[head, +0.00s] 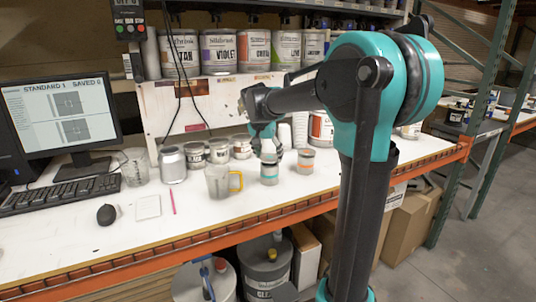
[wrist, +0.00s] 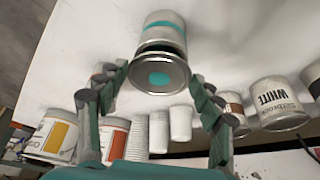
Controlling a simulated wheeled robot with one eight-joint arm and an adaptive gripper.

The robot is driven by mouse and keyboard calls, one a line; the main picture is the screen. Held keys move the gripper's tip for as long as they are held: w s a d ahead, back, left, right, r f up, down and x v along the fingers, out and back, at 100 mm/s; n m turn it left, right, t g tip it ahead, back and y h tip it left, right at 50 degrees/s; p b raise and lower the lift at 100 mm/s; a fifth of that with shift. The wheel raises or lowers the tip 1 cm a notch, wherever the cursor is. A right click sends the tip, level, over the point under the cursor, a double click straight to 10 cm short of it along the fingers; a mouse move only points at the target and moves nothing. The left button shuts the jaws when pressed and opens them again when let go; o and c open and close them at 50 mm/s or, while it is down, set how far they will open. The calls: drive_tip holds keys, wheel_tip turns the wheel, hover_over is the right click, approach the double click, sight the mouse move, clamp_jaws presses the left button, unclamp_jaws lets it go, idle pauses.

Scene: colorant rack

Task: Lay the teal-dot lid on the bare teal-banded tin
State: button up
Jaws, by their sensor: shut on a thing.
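The teal-banded tin (head: 269,175) stands on the white bench, directly below my gripper (head: 268,157). In the wrist view the tin (wrist: 165,22) shows its teal band. The teal-dot lid (wrist: 160,73) is a silver disc with a teal spot. My gripper (wrist: 160,72) is shut on the lid's edge, one finger on each side. The lid lies over the tin's mouth, with a dark gap showing between them in the wrist view. I cannot tell whether they touch. In the head view the fingers largely hide the lid.
A small orange-banded tin (head: 305,161) stands close to the right. A clear jug with a yellow handle (head: 219,181) stands to the left. Several cans and white cups (head: 300,128) stand behind. The bench front (head: 180,225) is clear.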

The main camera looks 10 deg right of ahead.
drive_tip(key=shift+f, duration=0.7)
idle(0.3)
drive_tip(key=o, duration=0.8)
drive_tip(key=shift+o, duration=0.2)
